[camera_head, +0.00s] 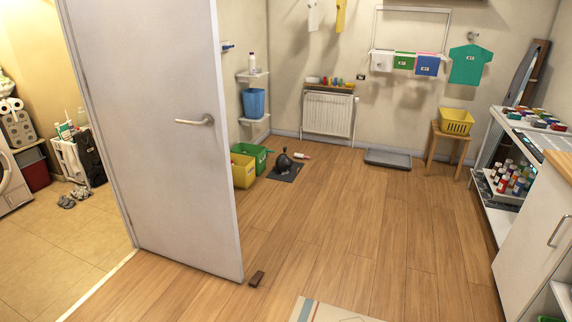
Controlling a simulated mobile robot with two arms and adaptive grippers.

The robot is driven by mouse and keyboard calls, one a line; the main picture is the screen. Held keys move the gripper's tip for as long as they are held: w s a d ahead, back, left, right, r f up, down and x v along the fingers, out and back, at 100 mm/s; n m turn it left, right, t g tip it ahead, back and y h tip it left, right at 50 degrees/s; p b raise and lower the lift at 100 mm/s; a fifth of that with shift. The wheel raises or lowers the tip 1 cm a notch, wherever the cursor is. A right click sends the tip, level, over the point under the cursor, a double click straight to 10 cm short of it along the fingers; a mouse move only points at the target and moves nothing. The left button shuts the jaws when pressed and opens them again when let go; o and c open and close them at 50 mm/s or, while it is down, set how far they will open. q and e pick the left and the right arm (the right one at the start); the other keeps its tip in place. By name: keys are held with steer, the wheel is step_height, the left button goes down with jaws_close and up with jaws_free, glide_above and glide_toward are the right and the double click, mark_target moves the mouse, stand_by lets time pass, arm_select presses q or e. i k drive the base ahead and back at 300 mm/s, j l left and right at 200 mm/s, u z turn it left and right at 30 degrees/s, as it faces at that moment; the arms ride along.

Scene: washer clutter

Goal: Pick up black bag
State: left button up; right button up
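A small black bag (283,161), bunched to a narrow top, stands on a dark flat mat (289,175) on the wooden floor. It is near the back wall, just right of the green bin. Neither of my grippers is in view, and nothing is seen holding the bag.
An open white door (160,130) stands at left. Green (252,157) and yellow (243,172) bins sit beside the bag. A fallen bottle (301,156) lies behind it. A brown wedge (257,279) lies by the door. A white cabinet (530,235) stands right. The middle floor is clear.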

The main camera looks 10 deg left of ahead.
mark_target(284, 162)
steer(key=i+z, duration=0.3)
steer(key=i, duration=2)
steer(key=i+l, duration=0.1)
steer(key=i, duration=1.2)
steer(key=i+j+u, duration=0.2)
steer(key=i+u, duration=0.15)
steer(key=i, duration=0.25)
steer(key=i+u, duration=0.35)
steer(key=i, duration=0.25)
steer(key=i+l+u, duration=0.15)
steer(key=i+u, duration=0.2)
steer(key=i, duration=0.25)
